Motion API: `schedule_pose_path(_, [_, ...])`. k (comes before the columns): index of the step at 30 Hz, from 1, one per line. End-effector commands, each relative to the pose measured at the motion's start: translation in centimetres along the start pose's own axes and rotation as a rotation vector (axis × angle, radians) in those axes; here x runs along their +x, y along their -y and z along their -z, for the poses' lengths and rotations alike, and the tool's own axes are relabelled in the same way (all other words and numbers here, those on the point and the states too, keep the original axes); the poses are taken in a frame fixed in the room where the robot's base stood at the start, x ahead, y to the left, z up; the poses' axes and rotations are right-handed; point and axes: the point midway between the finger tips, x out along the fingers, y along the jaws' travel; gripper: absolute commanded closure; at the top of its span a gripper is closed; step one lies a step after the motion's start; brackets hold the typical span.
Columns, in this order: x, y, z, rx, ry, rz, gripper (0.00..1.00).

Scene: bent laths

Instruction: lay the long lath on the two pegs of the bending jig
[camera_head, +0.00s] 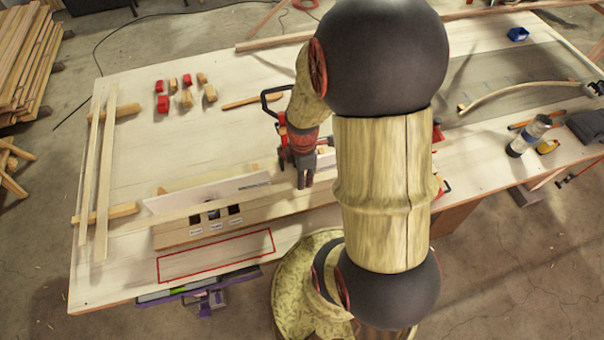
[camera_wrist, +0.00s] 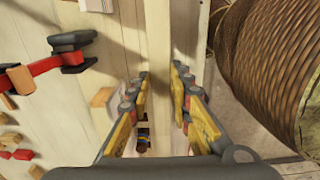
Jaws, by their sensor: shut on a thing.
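My gripper (camera_head: 301,181) is low over the front middle of the bench. In the wrist view its fingers (camera_wrist: 161,76) are closed on either side of a pale wooden lath (camera_wrist: 158,30), which runs lengthwise between them. In the head view the lath (camera_head: 190,213) stretches left from my gripper, above a wooden holder with labelled slots; my arm hides its right part. I cannot tell clearly whether it touches the holder. I cannot make out the jig's two pegs for certain. A curved lath (camera_head: 520,87) lies at the right, over a grey board (camera_head: 500,109).
Two pale laths (camera_head: 106,176) rest on wooden blocks at the left. Small red and wooden blocks (camera_head: 187,98) lie at the back. A red clamp (camera_wrist: 48,65) stands beside my gripper. A bottle (camera_head: 527,136) is at the right. A red outlined area (camera_head: 190,272) at the front is clear.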

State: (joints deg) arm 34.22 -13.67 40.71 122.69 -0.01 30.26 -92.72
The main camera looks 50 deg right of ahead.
Motion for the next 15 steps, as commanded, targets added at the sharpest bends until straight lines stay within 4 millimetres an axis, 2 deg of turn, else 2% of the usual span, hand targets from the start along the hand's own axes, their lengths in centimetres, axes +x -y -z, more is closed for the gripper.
schedule_pose_path(15, [0.1, -5.6, 0.0, 0.000, 0.000, 0.000, 1.00])
